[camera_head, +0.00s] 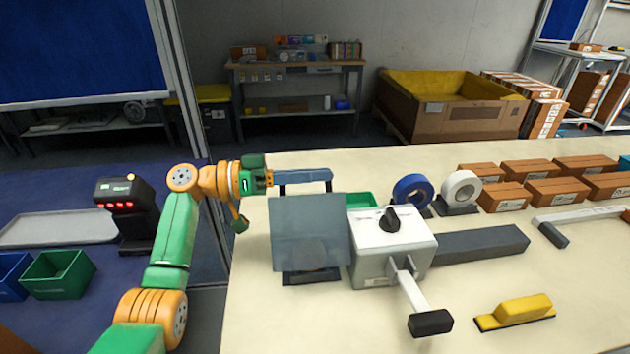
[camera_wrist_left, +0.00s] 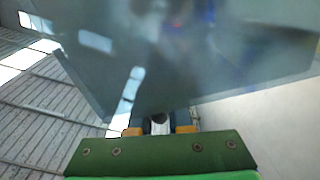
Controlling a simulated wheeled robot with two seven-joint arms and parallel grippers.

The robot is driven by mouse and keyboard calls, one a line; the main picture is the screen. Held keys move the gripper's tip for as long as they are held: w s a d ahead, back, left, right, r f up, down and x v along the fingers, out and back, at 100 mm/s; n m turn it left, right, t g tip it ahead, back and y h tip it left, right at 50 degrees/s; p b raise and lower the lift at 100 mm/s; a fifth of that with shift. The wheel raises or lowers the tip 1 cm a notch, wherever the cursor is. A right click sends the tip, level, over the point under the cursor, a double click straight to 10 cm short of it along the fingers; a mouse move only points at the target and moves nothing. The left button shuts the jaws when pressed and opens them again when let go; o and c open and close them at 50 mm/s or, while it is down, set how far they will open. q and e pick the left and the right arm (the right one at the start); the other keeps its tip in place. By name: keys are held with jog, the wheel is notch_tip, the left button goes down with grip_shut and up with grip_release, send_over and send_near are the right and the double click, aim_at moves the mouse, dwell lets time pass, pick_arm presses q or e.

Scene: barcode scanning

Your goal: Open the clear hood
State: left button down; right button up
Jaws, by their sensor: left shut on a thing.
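The clear hood (camera_head: 309,222) is a smoky, see-through panel left of a white machine (camera_head: 392,240) with a black knob. It also fills the upper part of the left wrist view (camera_wrist_left: 180,65). A grey-blue bar handle (camera_head: 305,175) runs along its top edge. My left gripper (camera_head: 268,179) is shut on the left end of this handle. Its orange fingertips (camera_wrist_left: 160,129) show below the panel in the left wrist view, with a grey piece between them. A blurred round shape shows through the hood above a dark base (camera_head: 311,277). My right gripper is not in view.
A green tray (camera_head: 362,200), blue tape (camera_head: 411,190) and white tape (camera_head: 461,188) stand behind the machine. Brown boxes (camera_head: 503,197) stand at the right. A yellow block (camera_head: 519,311) lies in front. The cream table is clear in front of the hood.

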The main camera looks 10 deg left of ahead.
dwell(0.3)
pick_arm(q)
jog(key=c, duration=0.9)
grip_release()
jog(key=b+v, duration=0.2)
jog(key=v, duration=0.4)
jog(key=shift+a+f+b, duration=0.2)
jog(key=shift+a+b, duration=0.05)
jog(key=shift+b, duration=0.1)
jog(key=shift+s+a+r, duration=0.1)
jog(key=shift+a, duration=0.2)
